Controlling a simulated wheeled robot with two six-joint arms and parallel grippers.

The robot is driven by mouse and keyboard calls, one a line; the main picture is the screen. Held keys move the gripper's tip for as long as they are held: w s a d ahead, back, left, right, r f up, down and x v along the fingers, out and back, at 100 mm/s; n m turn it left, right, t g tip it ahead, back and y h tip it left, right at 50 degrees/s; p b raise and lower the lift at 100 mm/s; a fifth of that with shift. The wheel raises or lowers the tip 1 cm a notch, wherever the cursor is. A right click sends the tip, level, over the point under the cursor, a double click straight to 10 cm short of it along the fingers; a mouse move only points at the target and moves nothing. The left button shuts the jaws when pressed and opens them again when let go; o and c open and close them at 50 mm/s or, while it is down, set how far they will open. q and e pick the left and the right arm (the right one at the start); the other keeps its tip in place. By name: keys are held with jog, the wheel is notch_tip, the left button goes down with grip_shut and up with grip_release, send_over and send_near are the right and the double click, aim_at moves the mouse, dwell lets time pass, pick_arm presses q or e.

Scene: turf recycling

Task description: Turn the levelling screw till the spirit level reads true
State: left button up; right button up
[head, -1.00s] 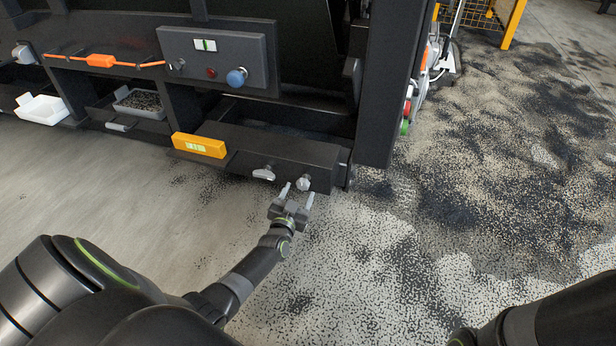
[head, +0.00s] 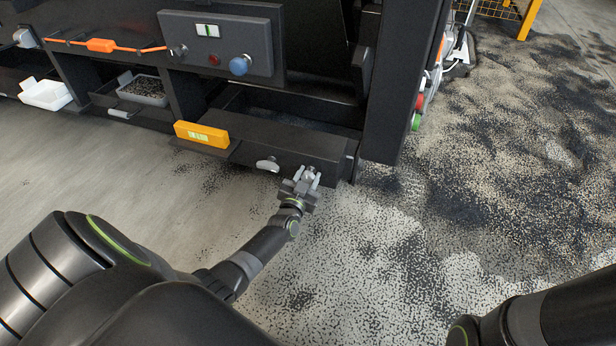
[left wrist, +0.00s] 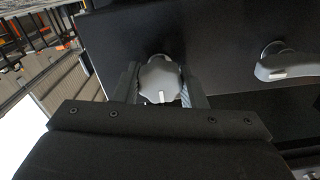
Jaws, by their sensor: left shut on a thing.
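The levelling screw is a grey lobed knob (left wrist: 158,80) with a white mark, on the front of a dark machine box. In the left wrist view it sits between the two fingers of my left gripper (left wrist: 160,88), which is shut on it. In the head view my left gripper (head: 305,180) covers most of the knob. The spirit level is a yellow block (head: 201,134) with a pale green vial, on a small ledge left of the knob. Its bubble is too small to read. My right arm shows at the lower right, but its gripper is out of view.
A grey lever handle (head: 267,165) sits just left of the knob; it also shows in the left wrist view (left wrist: 287,65). Above is a control panel (head: 218,45) with a blue button. A white tray (head: 45,94) and a bin of granules (head: 142,89) stand left. Dark granules cover the floor at right.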

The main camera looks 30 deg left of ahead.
pick_arm(q)
jog(key=shift+c, duration=0.2)
jog(key=n, duration=0.5)
jog(key=shift+a+n, duration=0.1)
jog(key=shift+n, duration=0.2)
jog(key=n, duration=0.4)
jog(key=shift+n+b, duration=0.4)
jog(key=shift+n, duration=0.6)
jog(key=o, duration=1)
